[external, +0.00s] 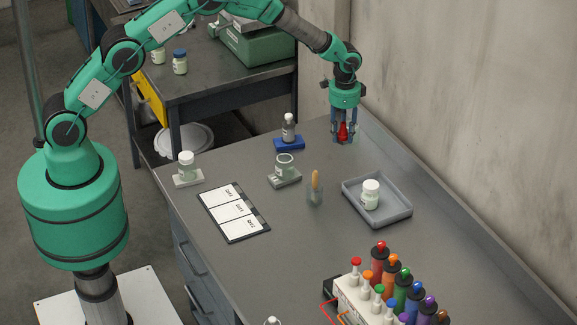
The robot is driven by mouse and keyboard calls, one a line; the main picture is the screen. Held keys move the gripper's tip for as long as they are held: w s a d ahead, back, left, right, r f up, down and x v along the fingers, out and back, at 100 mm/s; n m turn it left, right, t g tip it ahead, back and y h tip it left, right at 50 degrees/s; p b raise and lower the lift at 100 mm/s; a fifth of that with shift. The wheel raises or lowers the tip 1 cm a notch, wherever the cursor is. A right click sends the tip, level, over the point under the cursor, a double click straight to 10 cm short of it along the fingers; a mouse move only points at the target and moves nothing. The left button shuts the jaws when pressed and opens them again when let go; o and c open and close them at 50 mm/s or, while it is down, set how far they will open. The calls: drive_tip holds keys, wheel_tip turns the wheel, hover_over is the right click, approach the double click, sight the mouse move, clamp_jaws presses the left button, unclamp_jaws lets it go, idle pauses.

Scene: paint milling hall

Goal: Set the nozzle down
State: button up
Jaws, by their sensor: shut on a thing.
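A small red nozzle (343,131) is between the fingers of my gripper (343,137). My gripper points straight down at the back of the grey table, near the raised edge by the wall. It is shut on the nozzle. The fingertips are low, at or just above the tabletop. I cannot tell whether the nozzle touches the table.
A dark bottle (288,129) on a blue base (289,144) stands left of my gripper. A grey tray (402,217) with a white jar (370,194) is in front. Colored bottles (404,290) fill the front right. The tabletop between gripper and tray is clear.

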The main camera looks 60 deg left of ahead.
hover_over(341, 165)
drive_tip(key=shift+f, duration=2.75)
drive_tip(key=shift+f, duration=1.85)
drive_tip(key=shift+f, duration=0.2)
drive_tip(key=o, duration=1.2)
drive_tip(key=shift+c, duration=0.2)
drive_tip(key=shift+r, duration=0.15)
wheel_tip(341, 165, up, 12)
drive_tip(key=shift+r, duration=0.1)
